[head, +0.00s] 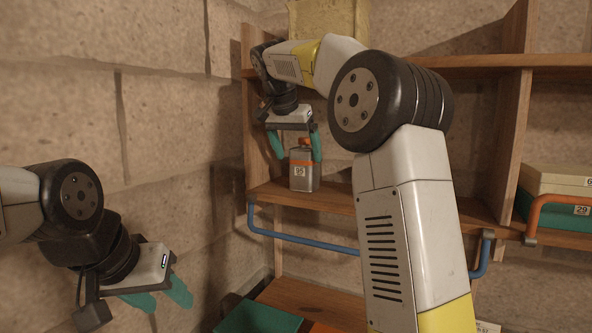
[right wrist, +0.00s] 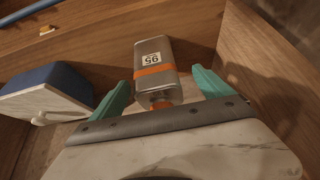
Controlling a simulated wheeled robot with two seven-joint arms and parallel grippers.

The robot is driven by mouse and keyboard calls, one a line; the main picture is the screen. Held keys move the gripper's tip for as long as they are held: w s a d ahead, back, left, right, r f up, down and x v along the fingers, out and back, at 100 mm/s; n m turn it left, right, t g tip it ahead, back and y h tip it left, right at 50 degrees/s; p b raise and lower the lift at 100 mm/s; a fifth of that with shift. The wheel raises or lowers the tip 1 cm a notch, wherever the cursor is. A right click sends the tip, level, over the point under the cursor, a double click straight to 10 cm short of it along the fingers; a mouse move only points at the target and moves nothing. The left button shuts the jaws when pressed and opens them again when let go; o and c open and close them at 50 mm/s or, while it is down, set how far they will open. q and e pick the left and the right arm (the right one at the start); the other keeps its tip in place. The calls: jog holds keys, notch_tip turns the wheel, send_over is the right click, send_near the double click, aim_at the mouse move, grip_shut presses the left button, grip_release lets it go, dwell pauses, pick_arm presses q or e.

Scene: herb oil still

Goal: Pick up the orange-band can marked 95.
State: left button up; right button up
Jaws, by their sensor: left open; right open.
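The orange-band can (head: 304,176) is a grey metal can with a white label reading 95, upright on the wooden shelf in the head view. In the right wrist view the can (right wrist: 156,75) shows its label, its orange band and its cap end. My right gripper (head: 296,148) is open above the can, its teal fingers pointing down. In the wrist view the fingers lie on either side of the cap end, with gaps on both sides. My left gripper (head: 164,294) is open and empty at lower left, away from the shelf.
A blue and white box (right wrist: 42,92) lies left of the can in the wrist view. The wooden shelf (head: 335,197) has a blue rail (head: 300,239) below its front. Boxes, one marked 29 (head: 560,213), stand at the right beyond a wooden upright (head: 512,130).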

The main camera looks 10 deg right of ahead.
aim_at(303, 162)
jog(key=x, duration=0.4)
jog(key=shift+s+d+r, duration=0.1)
jog(key=shift+s+d, duration=0.05)
jog(key=shift+d, duration=0.2)
jog(key=shift+w+d+f, duration=0.1)
jog(key=shift+w+f, duration=0.15)
jog(key=shift+f, duration=0.2)
jog(key=shift+r, duration=0.1)
grip_shut()
